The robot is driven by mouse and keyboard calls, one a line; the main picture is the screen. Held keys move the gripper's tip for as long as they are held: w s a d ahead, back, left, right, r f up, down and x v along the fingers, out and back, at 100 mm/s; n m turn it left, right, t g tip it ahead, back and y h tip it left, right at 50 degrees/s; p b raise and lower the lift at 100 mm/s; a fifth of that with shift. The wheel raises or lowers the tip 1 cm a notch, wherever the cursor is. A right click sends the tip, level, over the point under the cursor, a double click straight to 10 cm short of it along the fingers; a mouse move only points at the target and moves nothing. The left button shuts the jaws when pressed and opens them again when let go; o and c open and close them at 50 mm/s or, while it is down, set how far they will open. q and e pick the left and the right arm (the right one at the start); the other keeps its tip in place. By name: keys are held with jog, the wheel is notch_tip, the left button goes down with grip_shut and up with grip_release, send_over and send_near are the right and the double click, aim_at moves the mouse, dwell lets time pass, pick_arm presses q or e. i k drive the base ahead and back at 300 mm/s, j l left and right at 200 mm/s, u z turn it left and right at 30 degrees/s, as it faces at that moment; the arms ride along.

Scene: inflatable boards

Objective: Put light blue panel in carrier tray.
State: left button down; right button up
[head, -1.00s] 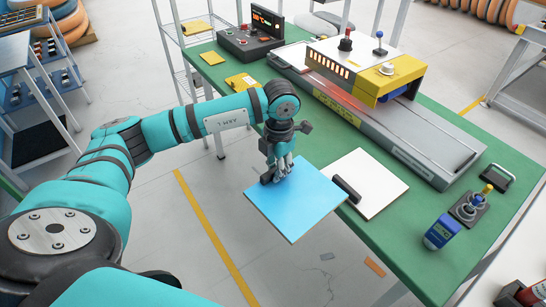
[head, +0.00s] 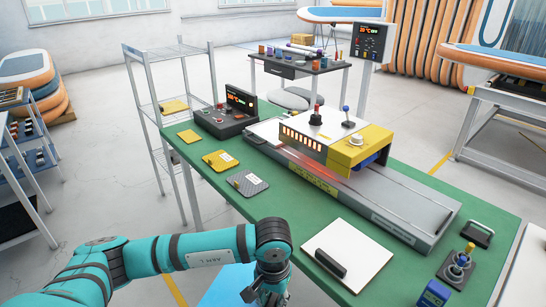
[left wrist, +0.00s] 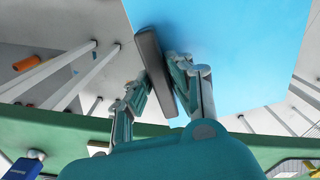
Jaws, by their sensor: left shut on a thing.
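The light blue panel (head: 232,287) is beside the near edge of the table, mostly cut off by the bottom of the head view. My left gripper (head: 266,297) is over it, partly cut off too. In the left wrist view, the panel (left wrist: 235,50) fills the upper middle, and my left gripper (left wrist: 160,85) is shut on its dark handle (left wrist: 150,60). A long grey tray-like bed (head: 400,208) runs through the yellow and white machine on the table; no label marks it as the carrier tray. My right gripper is not in view.
A white panel with a black handle (head: 365,262) lies on the green table (head: 290,225) near its front edge. The yellow and white machine (head: 345,150) stands behind it. A control box (head: 225,118), small cards (head: 220,160) and a joystick unit (head: 460,262) are also on the table.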

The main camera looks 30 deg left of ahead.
aim_at(276, 131)
jog(key=i+j, duration=0.1)
jog(key=j, duration=2.35)
jog(key=j+z, duration=0.3)
jog(key=j, duration=0.35)
jog(key=j+z, duration=0.3)
jog(key=j, duration=0.4)
jog(key=k+j+z, duration=0.15)
jog(key=j+z, duration=0.15)
jog(key=j, duration=0.35)
